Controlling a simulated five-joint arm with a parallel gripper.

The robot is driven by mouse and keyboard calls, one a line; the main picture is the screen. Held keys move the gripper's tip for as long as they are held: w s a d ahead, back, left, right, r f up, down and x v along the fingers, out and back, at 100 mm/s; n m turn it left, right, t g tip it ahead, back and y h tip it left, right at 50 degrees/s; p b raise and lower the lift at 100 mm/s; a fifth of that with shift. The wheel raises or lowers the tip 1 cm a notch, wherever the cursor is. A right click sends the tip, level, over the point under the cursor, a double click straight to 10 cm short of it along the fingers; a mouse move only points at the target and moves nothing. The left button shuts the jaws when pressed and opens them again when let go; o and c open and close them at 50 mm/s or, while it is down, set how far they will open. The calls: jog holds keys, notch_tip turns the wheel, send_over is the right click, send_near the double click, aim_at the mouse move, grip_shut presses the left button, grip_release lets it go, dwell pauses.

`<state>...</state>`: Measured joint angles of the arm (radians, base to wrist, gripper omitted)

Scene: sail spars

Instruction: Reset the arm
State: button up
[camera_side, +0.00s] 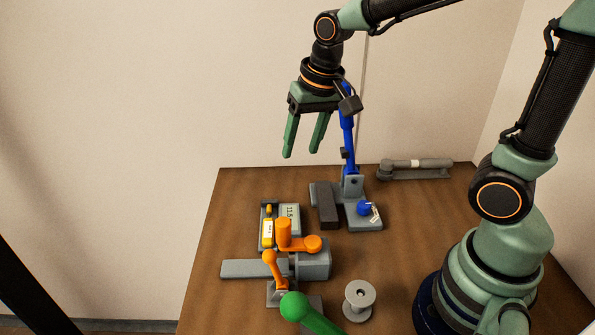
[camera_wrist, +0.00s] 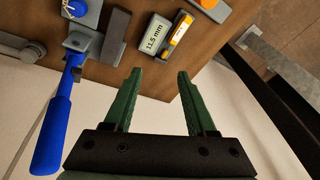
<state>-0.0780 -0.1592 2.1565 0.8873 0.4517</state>
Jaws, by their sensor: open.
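My gripper (camera_side: 306,150) has two green fingers on a dark mount. It is open and empty, held high above the back of the brown table (camera_side: 215,225) in the side view. In the wrist view my gripper (camera_wrist: 157,78) shows its two fingers apart with nothing between them, over the table's edge. My arm reaches up and across from its base at the right.
A tall blue lever (camera_side: 347,130) stands just behind the gripper. On the table are a gauge marked 11.5 mm (camera_wrist: 155,36), a yellow tool (camera_side: 267,234), orange parts (camera_side: 284,232), a green-knobbed lever (camera_side: 296,306), a grey spool (camera_side: 359,297) and a grey handled fixture (camera_side: 414,170).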

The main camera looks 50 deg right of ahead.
jog(key=s+d+r+n+t, duration=0.2)
jog(key=s+r+n, duration=0.1)
jog(key=s, duration=0.4)
jog(key=shift+s+d+r+n+t, duration=0.3)
jog(key=shift+d+r+n, duration=0.1)
jog(key=shift+n, duration=0.2)
